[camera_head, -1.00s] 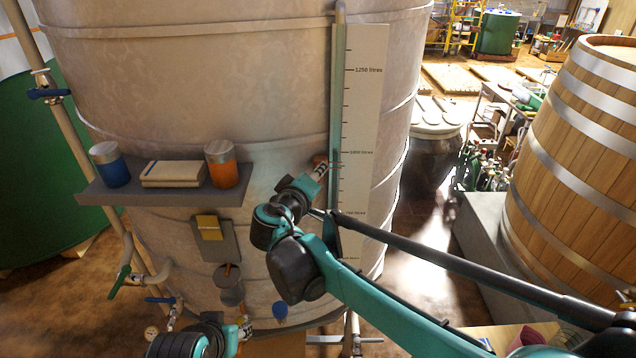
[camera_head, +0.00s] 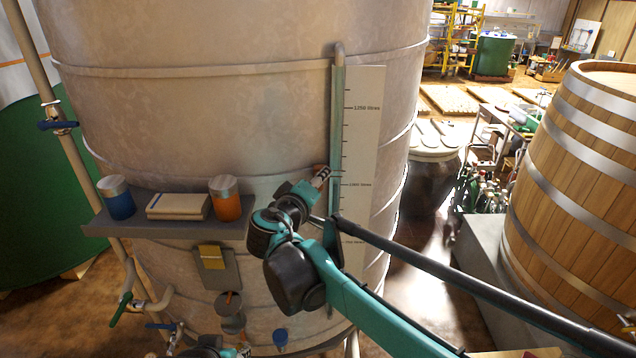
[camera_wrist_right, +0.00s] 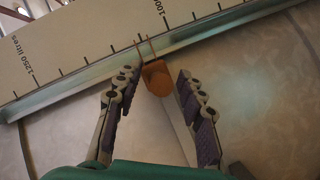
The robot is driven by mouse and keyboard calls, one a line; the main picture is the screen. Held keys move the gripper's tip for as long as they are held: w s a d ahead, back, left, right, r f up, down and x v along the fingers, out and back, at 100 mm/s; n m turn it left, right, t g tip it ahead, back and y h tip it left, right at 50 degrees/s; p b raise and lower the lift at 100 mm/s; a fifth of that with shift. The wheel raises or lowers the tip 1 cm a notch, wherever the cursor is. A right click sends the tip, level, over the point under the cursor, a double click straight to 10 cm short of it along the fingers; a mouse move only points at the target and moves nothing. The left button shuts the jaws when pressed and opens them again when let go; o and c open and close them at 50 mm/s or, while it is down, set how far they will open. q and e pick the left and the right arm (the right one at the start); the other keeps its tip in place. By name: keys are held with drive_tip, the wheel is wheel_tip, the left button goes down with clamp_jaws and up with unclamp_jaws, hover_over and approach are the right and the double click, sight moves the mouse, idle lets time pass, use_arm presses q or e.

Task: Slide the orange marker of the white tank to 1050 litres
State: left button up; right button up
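The white tank (camera_head: 200,120) carries an upright scale board (camera_head: 363,130) with a tube along its left edge. The orange marker (camera_wrist_right: 157,78) sits at the tube in the right wrist view. Its thin pointer lies near the tick one step from 1000 litres on the 1250 side. My right gripper (camera_wrist_right: 158,84) is open around the marker, one finger on each side, with small gaps visible. In the head view this gripper (camera_head: 322,175) is at the tube, slightly above the 1000 line, and largely covers the marker. My left gripper (camera_head: 243,351) barely shows at the bottom edge.
A shelf (camera_head: 165,229) on the tank holds a blue jar (camera_head: 117,203), a book-like block (camera_head: 178,206) and an orange jar (camera_head: 226,204). A wooden barrel (camera_head: 575,180) stands at right. Valved pipes (camera_head: 62,126) run at left.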

drive_tip(key=shift+s, duration=0.1)
drive_tip(key=v, duration=1.2)
